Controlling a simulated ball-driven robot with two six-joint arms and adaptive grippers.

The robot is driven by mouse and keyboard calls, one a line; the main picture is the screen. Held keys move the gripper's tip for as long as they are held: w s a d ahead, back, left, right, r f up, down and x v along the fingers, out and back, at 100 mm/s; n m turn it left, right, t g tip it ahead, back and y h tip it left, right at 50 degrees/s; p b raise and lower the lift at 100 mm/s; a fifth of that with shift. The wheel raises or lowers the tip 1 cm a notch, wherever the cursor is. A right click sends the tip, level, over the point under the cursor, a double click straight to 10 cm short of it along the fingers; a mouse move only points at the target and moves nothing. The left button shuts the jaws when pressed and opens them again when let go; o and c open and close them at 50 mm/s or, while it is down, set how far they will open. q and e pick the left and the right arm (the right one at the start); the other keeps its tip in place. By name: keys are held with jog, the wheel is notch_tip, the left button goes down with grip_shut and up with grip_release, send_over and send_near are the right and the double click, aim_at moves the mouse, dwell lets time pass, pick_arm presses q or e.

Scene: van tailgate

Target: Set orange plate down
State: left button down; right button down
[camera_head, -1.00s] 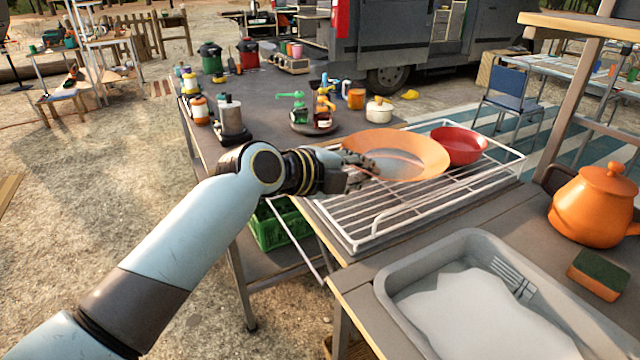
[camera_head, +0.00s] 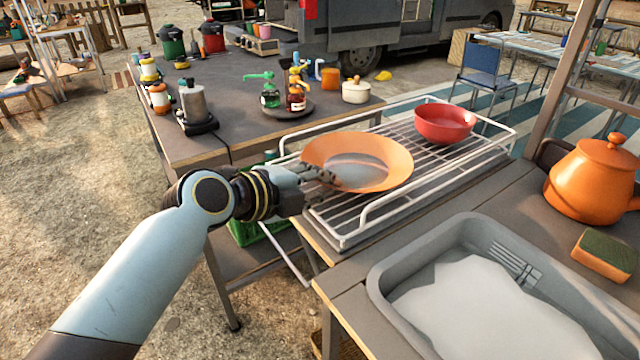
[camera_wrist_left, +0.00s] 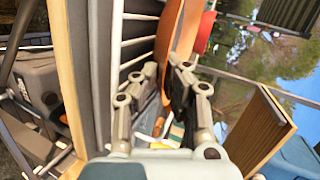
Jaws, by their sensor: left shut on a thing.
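The orange plate (camera_head: 395,160) is over the left half of the white wire dish rack (camera_head: 440,184), its pale middle facing up and a little toward me. I cannot tell whether its underside touches the wires. My left gripper (camera_head: 328,178) is shut on the plate's left rim. In the left wrist view the plate (camera_wrist_left: 171,30) shows edge-on between the fingers (camera_wrist_left: 168,85), beside the rack wires (camera_wrist_left: 135,45). My right gripper is not in view.
A red bowl (camera_head: 445,124) sits on the rack's far right part. A grey basin (camera_head: 385,275) is in front, with an orange kettle (camera_head: 590,185) and a sponge (camera_head: 604,255) to the right. The rack's front right wires are bare.

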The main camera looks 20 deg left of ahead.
pick_arm(q)
jog(key=c, duration=1.8)
grip_release()
jog(key=shift+o, duration=0.2)
jog(key=shift+s+a+r+p, duration=0.1)
jog(key=shift+s+r+p, duration=0.1)
jog(key=shift+p, duration=0.1)
jog(key=v, duration=1.2)
jog(key=s+a+f+n+g+y, duration=0.1)
jog(key=s+a+f+n+y, duration=0.2)
jog(key=f, duration=0.7)
jog(key=s+a+f+n+g, duration=0.2)
jog(key=a+f+n, duration=0.15)
jog(key=f, duration=0.55)
jog(key=s+a+f+n+g+y, duration=0.15)
jog(key=f+n, duration=0.35)
jog(key=f, duration=0.5)
jog(key=s+a+f+n+g+y, duration=0.25)
jog(key=s+f+n, duration=0.25)
jog(key=s+f, duration=0.75)
jog(key=s+f+n+g, duration=0.2)
jog(key=s+f, duration=0.2)
jog(key=s, duration=0.6)
jog(key=s+f+n+g, duration=0.2)
jog(key=s+f+n, duration=0.1)
jog(key=s, duration=0.8)
jog(key=shift+f, duration=0.55)
jog(key=shift+f+n+b, duration=0.1)
jog(key=shift+n+b, duration=0.15)
jog(key=shift+b, duration=0.05)
